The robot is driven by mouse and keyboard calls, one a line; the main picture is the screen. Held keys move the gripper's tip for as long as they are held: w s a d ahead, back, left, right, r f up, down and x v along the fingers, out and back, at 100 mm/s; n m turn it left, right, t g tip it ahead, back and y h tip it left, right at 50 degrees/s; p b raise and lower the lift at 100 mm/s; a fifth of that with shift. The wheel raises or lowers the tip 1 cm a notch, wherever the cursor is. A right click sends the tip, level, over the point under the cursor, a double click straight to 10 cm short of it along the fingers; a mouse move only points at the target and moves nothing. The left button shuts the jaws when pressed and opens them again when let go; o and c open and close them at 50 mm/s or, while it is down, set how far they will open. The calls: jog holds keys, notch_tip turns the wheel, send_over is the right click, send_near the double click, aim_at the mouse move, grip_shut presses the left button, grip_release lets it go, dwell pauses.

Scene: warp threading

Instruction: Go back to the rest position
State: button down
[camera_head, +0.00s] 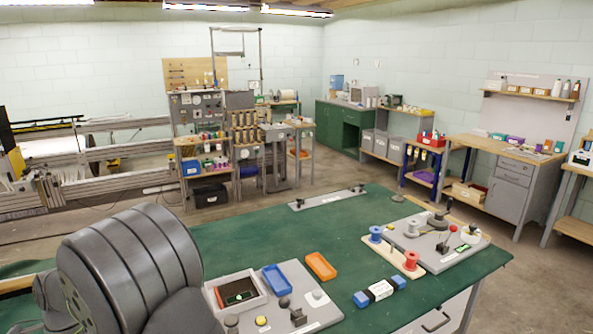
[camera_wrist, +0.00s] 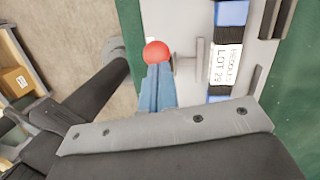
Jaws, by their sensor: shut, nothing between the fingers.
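My gripper (camera_wrist: 158,72) shows in the wrist view as two blue-grey fingers pressed together, shut and empty. A red ball (camera_wrist: 156,52) appears right at the fingertips; I cannot tell whether they touch it. To the right lies a blue box with a white label (camera_wrist: 226,66), apart from the fingers. In the head view a blue and white box (camera_head: 380,290) lies on the green table. My gripper is not visible there; only a large grey part of my arm fills the lower left.
The green table (camera_head: 250,240) carries a grey board with a red-knobbed lever (camera_head: 453,228), red and blue spools, a blue tray (camera_head: 277,280), an orange tray (camera_head: 321,266) and a small dark-lined box (camera_head: 238,292). The table's middle is mostly clear.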

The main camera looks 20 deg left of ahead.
jog(key=w+d+r, duration=0.1)
jog(key=w+r, duration=0.3)
jog(key=r, duration=0.8)
jog(key=s+f, duration=0.1)
jog(key=f, duration=0.3)
jog(key=s+f, duration=0.2)
jog(key=f, duration=0.2)
jog(key=s+a+f, duration=0.1)
jog(key=f, duration=0.3)
jog(key=shift+s+f, duration=0.15)
jog(key=shift+f, duration=0.05)
jog(key=w+d+f+n+g+y, duration=0.1)
jog(key=w+d+f+g+y, duration=0.2)
jog(key=w+d+g+y, duration=0.4)
jog(key=shift+w+d+f+g, duration=0.25)
jog(key=shift+w+d+g, duration=0.25)
jog(key=shift+w+d, duration=0.5)
